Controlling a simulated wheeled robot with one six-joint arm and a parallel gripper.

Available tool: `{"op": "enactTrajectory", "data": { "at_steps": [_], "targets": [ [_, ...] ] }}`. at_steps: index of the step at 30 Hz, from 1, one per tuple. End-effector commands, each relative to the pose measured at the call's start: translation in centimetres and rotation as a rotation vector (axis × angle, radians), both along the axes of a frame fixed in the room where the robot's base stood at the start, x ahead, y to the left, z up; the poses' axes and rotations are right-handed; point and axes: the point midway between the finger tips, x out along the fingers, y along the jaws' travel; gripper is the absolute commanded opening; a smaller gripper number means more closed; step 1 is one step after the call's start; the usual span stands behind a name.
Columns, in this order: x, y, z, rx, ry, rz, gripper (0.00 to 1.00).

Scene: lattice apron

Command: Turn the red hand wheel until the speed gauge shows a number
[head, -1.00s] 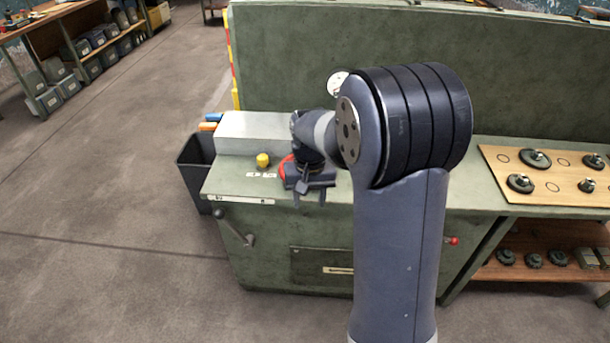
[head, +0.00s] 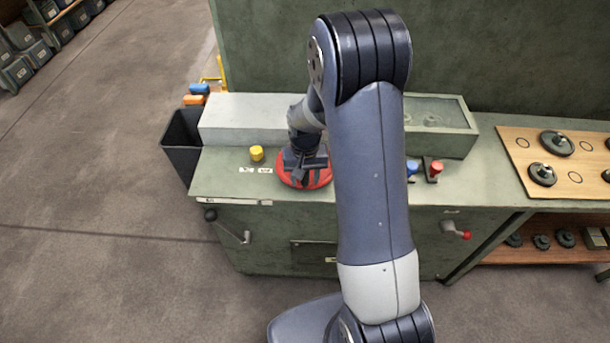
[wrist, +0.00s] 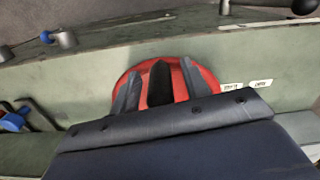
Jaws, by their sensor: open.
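The red hand wheel (head: 323,181) lies on the green bench top, partly covered by my gripper (head: 305,179). The wheel also shows in the wrist view (wrist: 208,84), with my gripper (wrist: 158,72) over it. The two dark fingers are apart, with a dark raised part of uncertain kind between them. I cannot tell whether the fingers touch the wheel. No speed gauge face or number is visible now; my arm hides part of the machine behind it.
A yellow knob (head: 256,153) and small white labels stand left of the wheel. A blue knob (head: 412,168) and a red-topped lever (head: 435,169) stand to the right. A pale grey housing (head: 245,119) runs behind. A black bin (head: 182,141) is at the left end.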

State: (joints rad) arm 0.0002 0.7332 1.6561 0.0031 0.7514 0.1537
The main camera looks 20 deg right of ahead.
Motion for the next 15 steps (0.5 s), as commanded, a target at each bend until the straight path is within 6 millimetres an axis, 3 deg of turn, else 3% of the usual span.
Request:
{"op": "enactTrajectory", "data": {
  "at_steps": [3,15],
  "targets": [
    [0.00,0.00,0.01,0.000,0.000,0.000,0.44],
    [0.00,0.00,0.03,0.000,0.000,0.000,0.12]
  ]
}}
